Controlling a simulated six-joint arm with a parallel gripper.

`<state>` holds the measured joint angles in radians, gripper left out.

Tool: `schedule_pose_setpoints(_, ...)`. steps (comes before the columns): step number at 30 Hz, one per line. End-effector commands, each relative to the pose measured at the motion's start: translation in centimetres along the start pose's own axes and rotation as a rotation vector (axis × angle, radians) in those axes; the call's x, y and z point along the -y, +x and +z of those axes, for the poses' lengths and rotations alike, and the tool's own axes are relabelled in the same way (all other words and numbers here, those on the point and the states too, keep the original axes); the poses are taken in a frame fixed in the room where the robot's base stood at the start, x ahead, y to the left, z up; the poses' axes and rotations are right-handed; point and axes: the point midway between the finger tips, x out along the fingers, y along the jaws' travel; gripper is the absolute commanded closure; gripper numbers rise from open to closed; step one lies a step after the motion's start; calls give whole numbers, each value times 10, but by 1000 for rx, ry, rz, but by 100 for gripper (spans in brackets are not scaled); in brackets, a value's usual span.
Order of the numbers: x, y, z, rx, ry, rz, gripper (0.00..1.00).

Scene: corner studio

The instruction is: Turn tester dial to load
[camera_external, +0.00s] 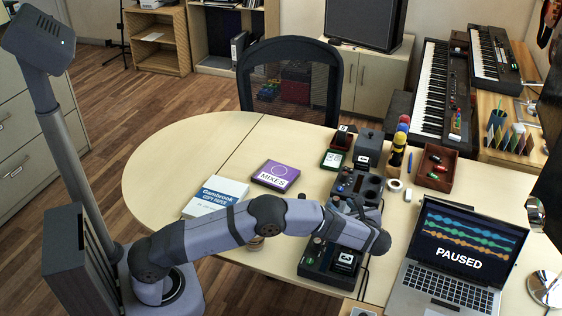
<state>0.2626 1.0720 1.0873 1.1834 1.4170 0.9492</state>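A dark box-shaped device (327,273), possibly the tester, sits near the table's front edge. It has a black-and-white label or display (345,259) on its right side. The arm covers much of the device's back part. I cannot make out a dial or its setting. The fingers are too small and dark to tell whether they are open or shut, or whether they touch anything.
An open laptop (450,262) reading PAUSED stands to the right. A purple MIXES box (275,175) and a copy-paper pack (215,196) lie to the left. A brown tray (436,168) is at the back right. The table's left end is clear.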

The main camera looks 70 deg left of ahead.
Motion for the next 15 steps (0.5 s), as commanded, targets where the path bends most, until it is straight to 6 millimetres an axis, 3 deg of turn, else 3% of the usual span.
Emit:
schedule_pose_setpoints(8, 4, 2, 0, 15, 32, -23, 60)
schedule_pose_setpoints(15, 4, 26, 1, 14, 31, -19, 60)
